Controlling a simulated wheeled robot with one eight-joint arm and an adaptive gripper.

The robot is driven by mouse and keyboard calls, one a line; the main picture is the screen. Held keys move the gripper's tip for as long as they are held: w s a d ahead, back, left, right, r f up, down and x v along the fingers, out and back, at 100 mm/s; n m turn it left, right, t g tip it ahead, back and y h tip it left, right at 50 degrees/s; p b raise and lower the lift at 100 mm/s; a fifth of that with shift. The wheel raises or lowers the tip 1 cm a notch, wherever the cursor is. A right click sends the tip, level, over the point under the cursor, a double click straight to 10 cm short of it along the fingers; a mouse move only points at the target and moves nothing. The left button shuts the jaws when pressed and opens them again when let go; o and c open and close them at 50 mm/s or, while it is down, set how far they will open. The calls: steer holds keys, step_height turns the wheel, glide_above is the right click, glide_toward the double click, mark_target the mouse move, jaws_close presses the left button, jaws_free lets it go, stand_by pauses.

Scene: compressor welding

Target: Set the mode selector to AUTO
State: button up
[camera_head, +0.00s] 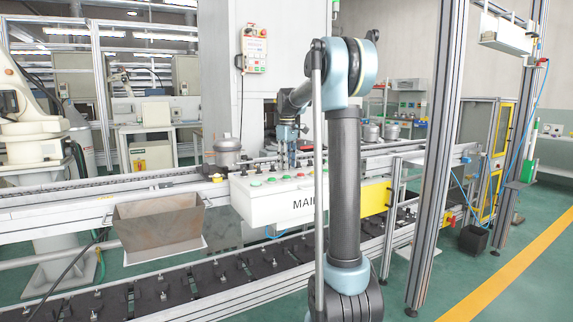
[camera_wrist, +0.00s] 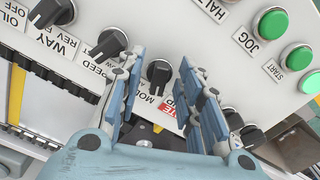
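The mode selector (camera_wrist: 159,73) is a black rotary knob with a white pointer mark on the control panel (camera_wrist: 240,65). Its label (camera_wrist: 146,101) starts with "MO"; the rest is hidden by my fingers. My gripper (camera_wrist: 163,60) is open, with one finger on each side of the mode selector. I cannot tell whether either finger touches the knob. In the head view my gripper (camera_head: 291,160) points down over the white panel box (camera_head: 265,206) marked "MAI"; my arm hides part of it.
Other black knobs sit close by: the SPEED knob (camera_wrist: 107,45), the WAY knob (camera_wrist: 52,12) and one at lower right (camera_wrist: 251,137). Green JOG (camera_wrist: 273,23) and START (camera_wrist: 299,58) buttons are on the right. A conveyor rail (camera_head: 100,190) runs alongside the panel.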

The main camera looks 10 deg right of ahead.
jaws_close()
steer(key=shift+m, duration=0.3)
steer(key=m, duration=0.3)
steer(key=shift+a+m, duration=0.1)
steer(key=shift+m, duration=0.2)
steer(key=shift+a+m, duration=0.1)
steer(key=shift+m, duration=2.1)
jaws_free()
